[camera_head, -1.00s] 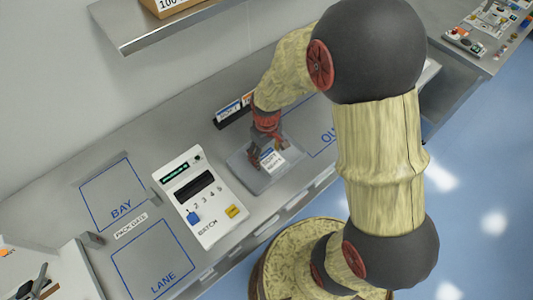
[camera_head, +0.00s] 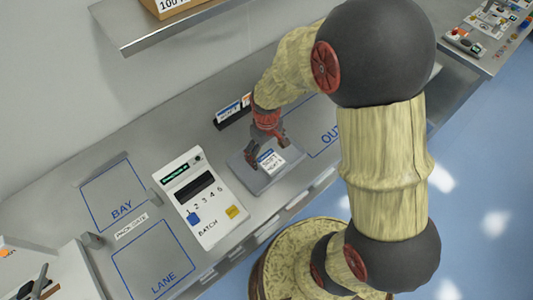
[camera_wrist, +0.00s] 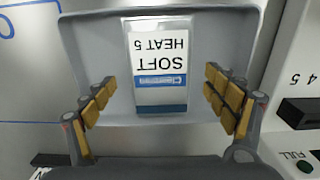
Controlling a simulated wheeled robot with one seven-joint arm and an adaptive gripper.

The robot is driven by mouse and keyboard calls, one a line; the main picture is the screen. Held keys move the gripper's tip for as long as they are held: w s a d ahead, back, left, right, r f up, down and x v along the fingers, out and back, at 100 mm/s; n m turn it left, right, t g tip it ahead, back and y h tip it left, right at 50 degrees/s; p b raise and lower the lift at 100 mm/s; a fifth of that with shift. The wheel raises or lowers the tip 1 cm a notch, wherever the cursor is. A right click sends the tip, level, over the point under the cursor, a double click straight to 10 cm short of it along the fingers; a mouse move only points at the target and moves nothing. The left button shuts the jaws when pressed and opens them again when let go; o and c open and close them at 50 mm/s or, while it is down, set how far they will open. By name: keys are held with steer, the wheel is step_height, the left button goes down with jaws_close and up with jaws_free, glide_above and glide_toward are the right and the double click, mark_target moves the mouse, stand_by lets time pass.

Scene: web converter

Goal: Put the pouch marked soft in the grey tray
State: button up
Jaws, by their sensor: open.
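The pouch (camera_head: 270,163), white with a blue band and marked SOFT HEAT 5, lies in the grey tray (camera_head: 262,183). In the wrist view the pouch (camera_wrist: 158,65) appears upside down and flat inside the tray (camera_wrist: 85,55). My gripper (camera_head: 267,148) is over the tray, with its fingers apart. In the wrist view the gripper (camera_wrist: 158,92) has one yellow-padded finger on each side of the pouch, with clear gaps. Nothing is held between the fingers.
The batch console (camera_head: 200,197) with a display and buttons stands left of the tray. A dark rack (camera_head: 229,113) with labelled items is behind it. Outlined BAY (camera_head: 112,195) and LANE (camera_head: 155,262) areas look empty. A shelf (camera_head: 165,30) overhangs the back.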

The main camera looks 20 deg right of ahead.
step_height(320, 180, up, 11)
steer(key=p, duration=0.2)
step_height(320, 180, up, 11)
steer(key=m+t, duration=0.2)
glide_above(267, 157)
steer(key=s, duration=0.4)
steer(key=s+r+m+t, duration=0.2)
steer(key=s+r+t, duration=0.1)
steer(key=s+r, duration=0.5)
steer(key=shift+s+r+t, duration=0.2)
steer(key=shift+s+t, duration=0.1)
steer(key=shift+s, duration=0.65)
step_height(267, 157, down, 5)
steer(key=b, duration=0.5)
steer(key=shift+a+r, duration=0.1)
steer(key=shift+c, duration=1.1)
